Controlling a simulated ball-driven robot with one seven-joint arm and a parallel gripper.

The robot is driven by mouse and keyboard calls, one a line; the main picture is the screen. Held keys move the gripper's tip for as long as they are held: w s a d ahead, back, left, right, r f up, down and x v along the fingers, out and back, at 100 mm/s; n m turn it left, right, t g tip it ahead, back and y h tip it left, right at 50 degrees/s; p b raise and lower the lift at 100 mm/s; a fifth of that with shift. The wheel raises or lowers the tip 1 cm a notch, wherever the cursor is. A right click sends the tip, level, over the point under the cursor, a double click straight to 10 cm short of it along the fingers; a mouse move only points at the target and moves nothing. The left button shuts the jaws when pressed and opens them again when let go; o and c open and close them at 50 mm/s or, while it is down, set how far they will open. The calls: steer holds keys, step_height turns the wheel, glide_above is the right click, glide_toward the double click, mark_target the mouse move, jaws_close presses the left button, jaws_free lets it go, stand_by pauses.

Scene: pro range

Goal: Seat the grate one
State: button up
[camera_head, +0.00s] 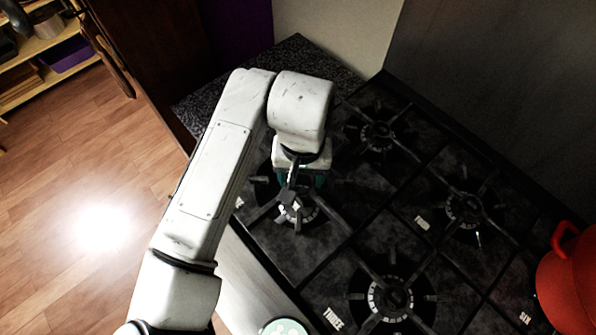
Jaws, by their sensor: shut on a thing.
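My gripper (291,190) points down over the near left burner (298,210) of the black range (325,270). It is shut on a dark grate (266,180), whose arms spread around that burner. My white arm covers part of the burner and its label. I cannot tell whether the grate touches the range top or hangs just above it.
Other burners with dark grates stand at the back left (378,134), the back middle (467,208) and the front middle (391,296). A red pot (570,280) stands at the right edge. A speckled dark counter (300,55) lies behind my arm. Wooden floor (60,200) is open at left.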

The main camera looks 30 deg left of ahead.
steer(key=b, duration=0.2)
glide_above(299, 199)
steer(key=shift+f, duration=2.2)
steer(key=shift+f+b, duration=1.05)
steer(key=shift+f, duration=1.45)
steer(key=shift+f, duration=0.35)
steer(key=o, duration=1.1)
step_height(299, 199, up, 11)
steer(key=b, duration=0.1)
